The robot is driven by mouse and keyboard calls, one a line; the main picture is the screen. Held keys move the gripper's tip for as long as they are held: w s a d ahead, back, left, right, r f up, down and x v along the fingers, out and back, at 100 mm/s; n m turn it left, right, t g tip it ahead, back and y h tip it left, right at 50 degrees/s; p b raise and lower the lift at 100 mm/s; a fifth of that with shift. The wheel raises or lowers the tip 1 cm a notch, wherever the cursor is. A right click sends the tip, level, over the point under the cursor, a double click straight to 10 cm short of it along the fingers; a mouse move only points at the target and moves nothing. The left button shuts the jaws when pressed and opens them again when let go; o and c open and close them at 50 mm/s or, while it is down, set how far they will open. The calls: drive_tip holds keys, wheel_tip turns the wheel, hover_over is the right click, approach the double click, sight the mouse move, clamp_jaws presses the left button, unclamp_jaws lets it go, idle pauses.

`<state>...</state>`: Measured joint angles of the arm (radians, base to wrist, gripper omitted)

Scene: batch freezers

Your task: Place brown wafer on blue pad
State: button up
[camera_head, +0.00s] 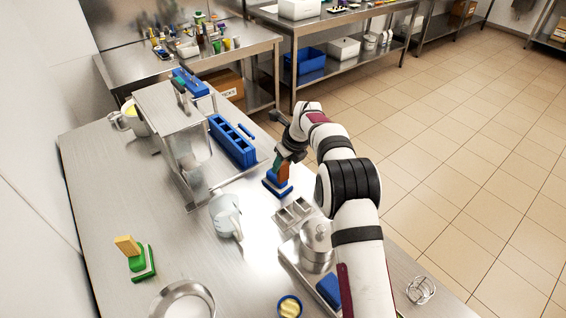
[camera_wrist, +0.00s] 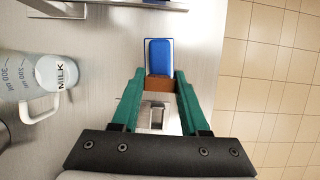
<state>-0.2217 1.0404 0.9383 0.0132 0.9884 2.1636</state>
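My gripper (camera_head: 287,158) has green fingers, and it points down near the right side of the steel table. In the wrist view its fingertips (camera_wrist: 161,77) are closed against both sides of the brown wafer (camera_wrist: 158,84). In the head view the wafer (camera_head: 282,172) is an orange-brown piece low between the fingers, partly hidden by them. The blue pad (camera_head: 280,189) lies directly below and just past it; it also shows in the wrist view (camera_wrist: 159,55), with a lighter rim. I cannot tell whether the wafer touches the pad.
A milk jug (camera_head: 226,215) stands left of the gripper. A steel machine (camera_head: 175,130) and a blue slotted holder (camera_head: 233,142) are behind.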

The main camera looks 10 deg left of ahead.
drive_tip(key=o, duration=0.4)
drive_tip(key=v, duration=1.3)
drive_tip(key=s+d+r+n+g, duration=0.1)
drive_tip(key=s+d+r+n, duration=0.25)
drive_tip(key=s, duration=0.35)
drive_tip(key=s+d+r+n, duration=0.2)
drive_tip(key=s+n, duration=0.3)
drive_tip(key=s, duration=0.3)
drive_tip(key=s+d+f+n, duration=0.1)
drive_tip(key=s+n, duration=0.3)
drive_tip(key=s, duration=0.5)
drive_tip(key=s+d+f+n+g+h, duration=0.1)
drive_tip(key=s+n, duration=0.3)
drive_tip(key=s, duration=0.5)
drive_tip(key=s+d+f+n+g, duration=0.1)
drive_tip(key=s+d+f+n, duration=0.2)
drive_tip(key=s, duration=0.6)
drive_tip(key=shift+s+d+n, duration=0.3)
drive_tip(key=shift+s+n, duration=0.05)
drive_tip(key=shift+n, duration=0.6)
